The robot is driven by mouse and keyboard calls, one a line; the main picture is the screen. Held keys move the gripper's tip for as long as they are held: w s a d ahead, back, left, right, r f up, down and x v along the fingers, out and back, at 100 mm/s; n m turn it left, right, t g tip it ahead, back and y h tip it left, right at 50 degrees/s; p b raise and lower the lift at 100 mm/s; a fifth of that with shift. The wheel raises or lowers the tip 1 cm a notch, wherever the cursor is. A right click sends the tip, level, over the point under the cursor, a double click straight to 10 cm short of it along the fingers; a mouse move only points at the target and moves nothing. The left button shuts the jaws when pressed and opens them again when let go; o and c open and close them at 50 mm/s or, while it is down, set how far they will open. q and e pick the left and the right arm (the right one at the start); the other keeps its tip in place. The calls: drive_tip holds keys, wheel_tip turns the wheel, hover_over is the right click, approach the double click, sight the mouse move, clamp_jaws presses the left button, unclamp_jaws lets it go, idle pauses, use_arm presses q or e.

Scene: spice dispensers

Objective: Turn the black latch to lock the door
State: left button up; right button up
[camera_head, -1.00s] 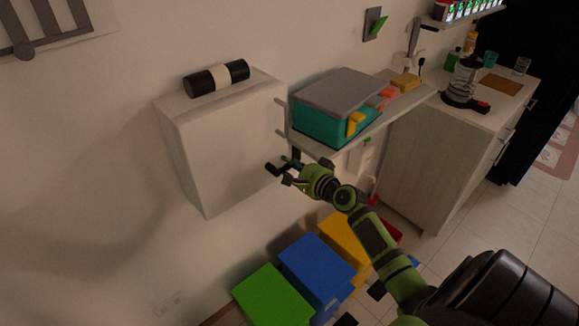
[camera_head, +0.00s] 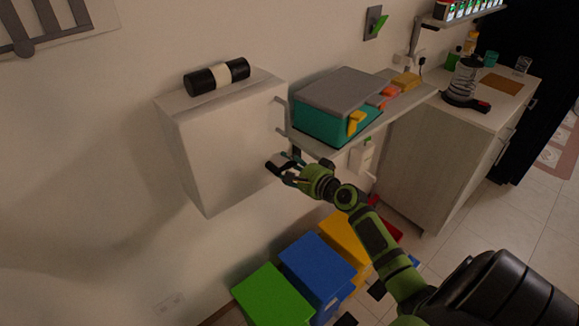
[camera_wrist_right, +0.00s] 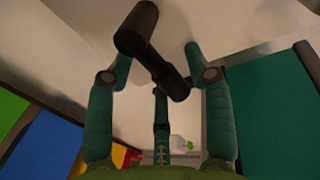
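The white cabinet (camera_head: 230,150) hangs on the wall with its door face flat against the box, so it looks closed. The black latch (camera_head: 273,165) sits at the door's lower right edge. In the right wrist view the latch (camera_wrist_right: 150,48) is a thick dark bar with a narrower arm reaching down between my fingers. My right gripper (camera_head: 287,168) is at the latch. Its teal fingers (camera_wrist_right: 157,75) stand apart on both sides of the latch arm, with a third finger below. I cannot tell whether any finger touches it. My left gripper is not in view.
A shelf right of the cabinet holds a teal box with a grey lid (camera_head: 340,100), close above my right gripper. Green (camera_head: 270,295), blue (camera_head: 318,268) and yellow (camera_head: 345,240) bins stand below. A black-and-white roll (camera_head: 217,76) lies on the cabinet.

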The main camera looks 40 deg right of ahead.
drive_tip(key=v, duration=1.2)
idle(0.4)
drive_tip(key=s+a+f+n+g+h, duration=0.1)
drive_tip(key=s+a+f+n+g, duration=0.2)
drive_tip(key=f, duration=0.8)
drive_tip(key=s+f+n+g, duration=0.15)
drive_tip(key=s+f, duration=0.35)
drive_tip(key=f, duration=0.6)
drive_tip(key=s+a+f+n+g+h, duration=0.1)
drive_tip(key=s+a+f+n+g, duration=0.2)
drive_tip(key=f, duration=0.8)
drive_tip(key=s+a+f+n+g, duration=0.2)
drive_tip(key=s+a+f+n, duration=0.2)
drive_tip(key=s, duration=0.5)
drive_tip(key=s+a+f+n+g, duration=0.3)
drive_tip(key=s+f, duration=0.3)
drive_tip(key=s, duration=0.3)
drive_tip(key=s+a+f+n+g, duration=0.2)
drive_tip(key=s+a+f+n, duration=0.3)
drive_tip(key=s, duration=0.4)
drive_tip(key=shift+s+a+f+n+y, duration=0.15)
drive_tip(key=shift+s+f+n+y, duration=0.15)
drive_tip(key=shift+f, duration=0.3)
drive_tip(key=shift+w, duration=0.1)
